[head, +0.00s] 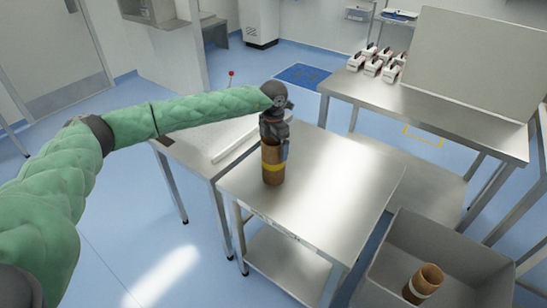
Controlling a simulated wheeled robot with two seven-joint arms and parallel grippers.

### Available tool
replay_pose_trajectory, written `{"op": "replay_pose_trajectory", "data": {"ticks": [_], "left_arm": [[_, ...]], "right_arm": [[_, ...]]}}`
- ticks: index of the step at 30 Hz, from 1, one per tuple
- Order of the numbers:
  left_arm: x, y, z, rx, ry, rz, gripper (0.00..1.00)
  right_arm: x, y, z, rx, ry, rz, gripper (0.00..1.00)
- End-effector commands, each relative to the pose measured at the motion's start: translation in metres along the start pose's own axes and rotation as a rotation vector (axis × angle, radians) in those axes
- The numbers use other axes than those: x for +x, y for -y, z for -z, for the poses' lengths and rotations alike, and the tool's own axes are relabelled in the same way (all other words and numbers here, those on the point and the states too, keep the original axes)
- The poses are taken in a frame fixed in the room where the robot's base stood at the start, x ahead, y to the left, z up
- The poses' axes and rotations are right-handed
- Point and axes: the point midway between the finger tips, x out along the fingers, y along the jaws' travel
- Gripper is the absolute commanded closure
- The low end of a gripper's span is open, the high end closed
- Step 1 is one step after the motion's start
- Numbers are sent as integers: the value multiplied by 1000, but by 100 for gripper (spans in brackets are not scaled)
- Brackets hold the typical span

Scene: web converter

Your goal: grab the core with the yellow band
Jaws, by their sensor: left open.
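The jaws are open. Whether a finger touches the core or reaches inside its top is hard to tell. My right gripper is not in view.
Another brown core with a pale band (423,283) leans in a grey bin (460,255) at the lower right. A long steel bench (430,115) with several white and red devices (376,60) stands behind. The table's right part is clear.

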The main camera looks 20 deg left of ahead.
Motion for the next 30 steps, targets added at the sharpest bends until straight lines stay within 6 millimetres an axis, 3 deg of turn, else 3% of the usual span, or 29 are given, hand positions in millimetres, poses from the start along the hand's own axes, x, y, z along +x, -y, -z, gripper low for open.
{"op": "replay_pose_trajectory", "data": {"ticks": [11, 20, 30], "left_arm": [[6, 0, 0, 0, 1, 0, 0], [6, 0, 0, 0, 1, 0, 59], [4, 0, 0, 0, 2, -1, 62]], "right_arm": [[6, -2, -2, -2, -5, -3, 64], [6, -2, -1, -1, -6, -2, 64], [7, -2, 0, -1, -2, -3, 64]]}}
